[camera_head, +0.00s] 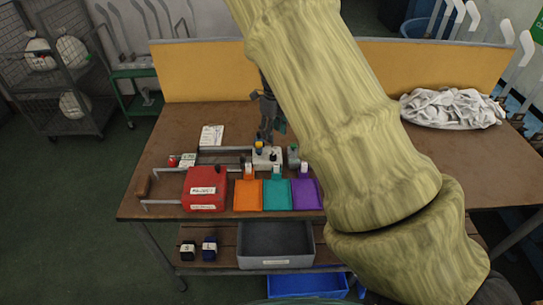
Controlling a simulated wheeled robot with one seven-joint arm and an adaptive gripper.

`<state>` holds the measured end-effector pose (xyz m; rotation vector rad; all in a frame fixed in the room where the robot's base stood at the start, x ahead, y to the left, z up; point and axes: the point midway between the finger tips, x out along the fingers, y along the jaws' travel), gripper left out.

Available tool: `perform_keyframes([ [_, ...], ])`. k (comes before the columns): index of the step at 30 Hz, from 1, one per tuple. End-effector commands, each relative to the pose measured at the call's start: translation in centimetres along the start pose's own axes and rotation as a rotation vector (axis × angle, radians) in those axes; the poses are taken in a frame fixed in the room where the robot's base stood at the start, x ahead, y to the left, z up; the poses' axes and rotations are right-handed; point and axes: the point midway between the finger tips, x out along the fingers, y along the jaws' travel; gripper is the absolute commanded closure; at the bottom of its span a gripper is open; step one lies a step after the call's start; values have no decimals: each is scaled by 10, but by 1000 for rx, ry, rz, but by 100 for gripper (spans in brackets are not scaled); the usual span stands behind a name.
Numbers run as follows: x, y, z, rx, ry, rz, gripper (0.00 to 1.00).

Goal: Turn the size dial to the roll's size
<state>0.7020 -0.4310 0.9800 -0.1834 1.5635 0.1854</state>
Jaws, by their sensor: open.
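My gripper (268,128) is the dark end of the arm, above the back of the fixture on the table. Its fingers are small and partly merged with the dark parts below. A whitish block (265,157) with a yellow-topped knob and a dark knob stands just below it; I cannot tell for sure which knob is the size dial or what it reads. I cannot tell whether the gripper touches it. A small red-and-white piece (172,161) lies at the left with a white label card (188,160); I cannot make out a roll's size.
A red box (205,188) and orange (248,196), teal (277,195) and purple (306,195) pads line the table front. My yellowish arm hides the right middle. Dark blocks marked S (187,251) and L (209,248) and a grey bin (275,243) sit below. White cloth (452,108) lies right.

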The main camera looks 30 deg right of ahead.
Motion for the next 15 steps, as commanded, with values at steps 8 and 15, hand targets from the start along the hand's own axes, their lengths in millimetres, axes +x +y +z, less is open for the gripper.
perform_keyframes([
  [8,25,0,-1,2,2,3,54],
  [15,62,0,-1,1,3,3,54],
])
